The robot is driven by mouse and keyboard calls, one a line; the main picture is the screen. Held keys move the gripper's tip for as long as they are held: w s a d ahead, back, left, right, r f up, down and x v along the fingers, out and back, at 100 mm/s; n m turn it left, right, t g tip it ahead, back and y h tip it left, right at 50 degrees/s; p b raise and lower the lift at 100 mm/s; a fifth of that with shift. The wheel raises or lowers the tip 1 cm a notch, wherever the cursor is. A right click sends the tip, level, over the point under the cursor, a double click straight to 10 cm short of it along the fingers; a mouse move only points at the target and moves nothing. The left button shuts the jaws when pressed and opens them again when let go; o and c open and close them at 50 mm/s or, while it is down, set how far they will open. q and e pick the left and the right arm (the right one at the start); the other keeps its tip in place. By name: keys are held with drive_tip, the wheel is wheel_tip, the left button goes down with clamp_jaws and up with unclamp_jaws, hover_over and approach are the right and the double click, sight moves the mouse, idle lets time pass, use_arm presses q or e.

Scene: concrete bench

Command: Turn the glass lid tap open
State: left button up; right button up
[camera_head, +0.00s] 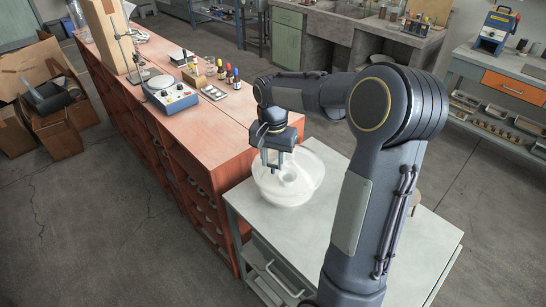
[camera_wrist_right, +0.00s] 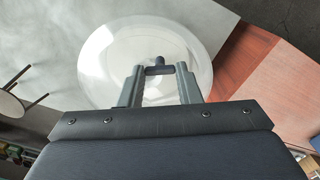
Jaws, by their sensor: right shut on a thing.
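A clear glass vessel with a domed lid (camera_head: 305,172) stands on the grey bench top in the head view. The lid also shows in the wrist view as a round clear disc (camera_wrist_right: 105,62). The lid's tap, a small dark piece (camera_wrist_right: 157,70), sits between the fingers of my right gripper (camera_wrist_right: 159,77). In the head view the right gripper (camera_head: 274,168) points down over the lid, and its fingers are shut on the tap. My left gripper does not show.
The grey bench (camera_head: 425,243) has bare top to the right of the vessel, partly behind my right arm. A round stool-like thing (camera_wrist_right: 12,105) shows at the wrist view's left.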

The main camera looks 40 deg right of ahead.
sight(273, 165)
drive_tip(key=n+p, duration=0.1)
drive_tip(key=n, duration=1.1)
drive_tip(key=shift+p, duration=0.35)
drive_tip(key=shift+n, duration=0.3)
drive_tip(key=o, duration=1)
drive_tip(key=shift+r, duration=0.1)
wheel_tip(273, 165, up, 8)
drive_tip(key=shift+f, duration=0.15)
